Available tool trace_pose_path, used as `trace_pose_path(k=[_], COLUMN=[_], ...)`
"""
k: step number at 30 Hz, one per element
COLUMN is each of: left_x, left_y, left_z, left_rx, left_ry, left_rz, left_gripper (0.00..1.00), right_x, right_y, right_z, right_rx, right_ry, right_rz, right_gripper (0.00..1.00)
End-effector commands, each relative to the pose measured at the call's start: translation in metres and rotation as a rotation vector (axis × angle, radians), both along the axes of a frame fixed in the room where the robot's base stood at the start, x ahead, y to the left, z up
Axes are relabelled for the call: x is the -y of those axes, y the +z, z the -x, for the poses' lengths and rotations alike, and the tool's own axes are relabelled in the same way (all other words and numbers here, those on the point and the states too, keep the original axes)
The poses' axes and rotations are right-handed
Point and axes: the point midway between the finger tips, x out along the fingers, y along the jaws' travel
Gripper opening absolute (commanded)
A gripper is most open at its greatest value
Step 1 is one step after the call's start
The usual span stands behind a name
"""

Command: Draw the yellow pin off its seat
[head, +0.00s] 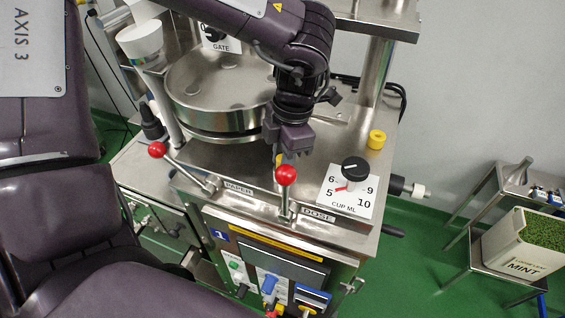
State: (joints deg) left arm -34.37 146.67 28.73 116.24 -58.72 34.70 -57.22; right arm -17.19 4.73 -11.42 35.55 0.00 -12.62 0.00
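A short yellow cylinder with a dark spot on top (376,140) stands upright on the steel machine top, right of centre. It looks like the yellow pin, but I cannot be sure. My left gripper (281,158) points down over the machine top, left of this cylinder and clear of it. A small yellow patch shows by its fingertips. I cannot tell whether this is a held piece or part of something behind. Its fingers are small and partly hidden, so their opening is unclear. My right gripper is not in view.
A red-knobbed lever (286,176) stands right below my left gripper in the picture; another (157,150) is to the left. A round steel drum (218,90) is behind. The CUP ML dial (354,171) is near the yellow cylinder. A MINT bin (522,246) stands far right.

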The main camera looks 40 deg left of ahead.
Motion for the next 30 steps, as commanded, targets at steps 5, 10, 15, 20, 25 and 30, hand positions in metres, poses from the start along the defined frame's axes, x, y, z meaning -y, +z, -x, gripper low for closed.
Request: trace_pose_path(k=[5, 10, 15, 20, 25, 30], left_x=[0.0, 0.0, 0.0, 0.0, 0.0, 0.0], left_y=[0.0, 0.0, 0.004, 0.013, 0.021, 0.03], left_z=[0.0, 0.0, 0.0, 0.0, 0.0, 0.0], left_rx=[0.0, 0.0, 0.001, 0.001, 0.001, 0.001], left_ry=[0.0, 0.0, 0.0, 0.0, 0.0, 0.0], left_rz=[0.0, 0.0, 0.001, 0.0, 0.0, 0.0], left_gripper=[0.0, 0.0, 0.0, 0.0, 0.0, 0.0], right_x=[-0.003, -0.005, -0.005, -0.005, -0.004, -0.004], right_y=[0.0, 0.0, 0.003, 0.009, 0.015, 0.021], right_z=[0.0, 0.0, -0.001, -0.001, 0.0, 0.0], right_rx=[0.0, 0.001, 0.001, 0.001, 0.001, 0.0], right_ry=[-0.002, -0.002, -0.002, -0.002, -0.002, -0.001], right_rz=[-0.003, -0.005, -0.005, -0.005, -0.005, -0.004], right_gripper=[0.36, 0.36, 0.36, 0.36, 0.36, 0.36])
